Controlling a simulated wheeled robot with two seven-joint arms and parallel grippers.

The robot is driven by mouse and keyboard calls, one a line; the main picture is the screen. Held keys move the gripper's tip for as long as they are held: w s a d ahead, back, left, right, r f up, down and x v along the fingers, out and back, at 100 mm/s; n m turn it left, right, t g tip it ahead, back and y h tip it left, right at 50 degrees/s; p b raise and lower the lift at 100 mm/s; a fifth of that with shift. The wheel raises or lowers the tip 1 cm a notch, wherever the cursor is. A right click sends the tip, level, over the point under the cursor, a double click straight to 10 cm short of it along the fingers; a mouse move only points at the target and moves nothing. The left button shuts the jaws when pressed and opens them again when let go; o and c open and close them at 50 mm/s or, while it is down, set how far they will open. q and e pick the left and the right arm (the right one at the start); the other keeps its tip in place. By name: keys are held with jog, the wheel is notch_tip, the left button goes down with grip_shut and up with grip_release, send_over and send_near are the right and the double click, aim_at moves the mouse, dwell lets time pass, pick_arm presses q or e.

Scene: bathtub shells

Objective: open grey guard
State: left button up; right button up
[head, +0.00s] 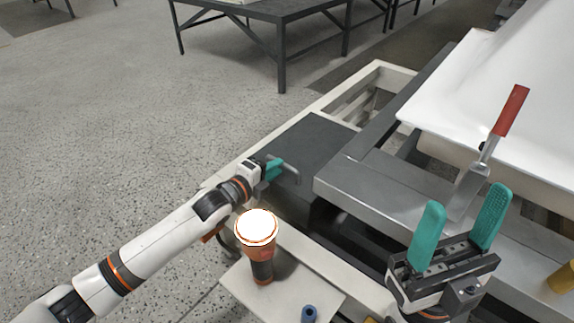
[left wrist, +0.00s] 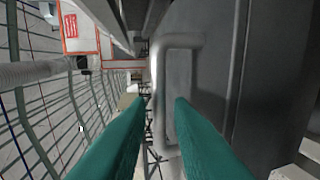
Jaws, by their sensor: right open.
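The grey guard (head: 305,150) is a flat dark grey panel beside the machine frame in the head view. Its looped grey handle (head: 289,171) sticks out near its front edge. My left gripper (head: 273,168) is at this handle. In the left wrist view the handle (left wrist: 192,42) stands out from the grey panel (left wrist: 207,85). The teal fingers of my left gripper (left wrist: 161,100) are apart, with the handle's near bar showing between them; contact cannot be told. My right gripper (head: 467,208) is open and empty at the lower right, away from the guard.
A lit orange lamp (head: 262,252) and a small blue item (head: 309,313) stand on a pale shelf (head: 235,287) below my left arm. A red-handled scraper (head: 509,112) is behind my right gripper. A white tub shell (head: 490,75) fills the upper right. Open floor lies left.

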aim_at(286, 170)
pick_arm(q)
jog(key=b+x, duration=0.1)
jog(key=x, duration=0.4)
jog(key=shift+w+d+b, duration=0.1)
jog(key=shift+b, duration=0.25)
grip_shut()
